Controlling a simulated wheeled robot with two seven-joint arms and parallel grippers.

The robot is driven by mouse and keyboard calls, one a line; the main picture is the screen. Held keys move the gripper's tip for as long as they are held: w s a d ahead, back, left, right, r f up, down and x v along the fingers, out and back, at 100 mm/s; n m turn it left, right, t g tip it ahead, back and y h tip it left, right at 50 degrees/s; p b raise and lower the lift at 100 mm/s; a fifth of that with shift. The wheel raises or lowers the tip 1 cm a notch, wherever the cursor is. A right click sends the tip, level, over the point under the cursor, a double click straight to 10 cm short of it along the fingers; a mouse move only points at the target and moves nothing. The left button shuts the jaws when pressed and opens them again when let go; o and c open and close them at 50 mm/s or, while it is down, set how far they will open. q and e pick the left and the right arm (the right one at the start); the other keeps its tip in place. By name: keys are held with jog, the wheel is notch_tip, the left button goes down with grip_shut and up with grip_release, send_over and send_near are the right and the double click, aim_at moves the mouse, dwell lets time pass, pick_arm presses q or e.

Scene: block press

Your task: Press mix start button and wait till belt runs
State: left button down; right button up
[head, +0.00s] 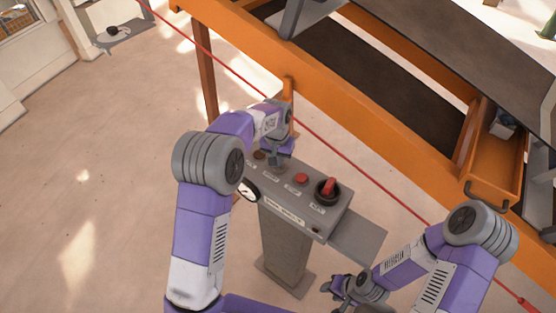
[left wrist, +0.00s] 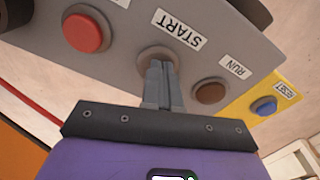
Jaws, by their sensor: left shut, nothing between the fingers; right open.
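A grey control panel on a pedestal (head: 285,240) stands in the middle of the head view. My left gripper (head: 276,163) is over the panel's left part. In the left wrist view its shut, empty fingers (left wrist: 160,75) point at the round button labelled START (left wrist: 157,54) and cover most of it; I cannot tell whether they touch it. A brown button (left wrist: 209,93) labelled RUN and a blue RESET button (left wrist: 264,105) lie to the right, and a red button (left wrist: 86,32) to the left. My right gripper (head: 336,288) is open and empty, low beside the pedestal.
An orange-framed conveyor with a dark belt (head: 380,80) runs behind the panel. A red cable (head: 350,160) crosses in front of it. A red rotary switch (head: 328,188) sits on the panel's right part. An orange tray (head: 490,160) is at the right. The floor at the left is clear.

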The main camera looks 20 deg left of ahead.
pick_arm(q)
jog(key=shift+s+f, duration=0.35)
jog(key=shift+f, duration=0.25)
jog(key=shift+w+f+g, duration=0.1)
jog(key=shift+g, duration=0.2)
jog(key=shift+r+p, duration=0.4)
jog(key=r+p, duration=0.3)
jog(key=r, duration=0.1)
jog(key=shift+w+r, duration=0.15)
jog(key=shift+w, duration=0.05)
notch_tip(320, 180, up, 10)
jog(key=shift+a, duration=0.15)
jog(key=shift+s, duration=0.1)
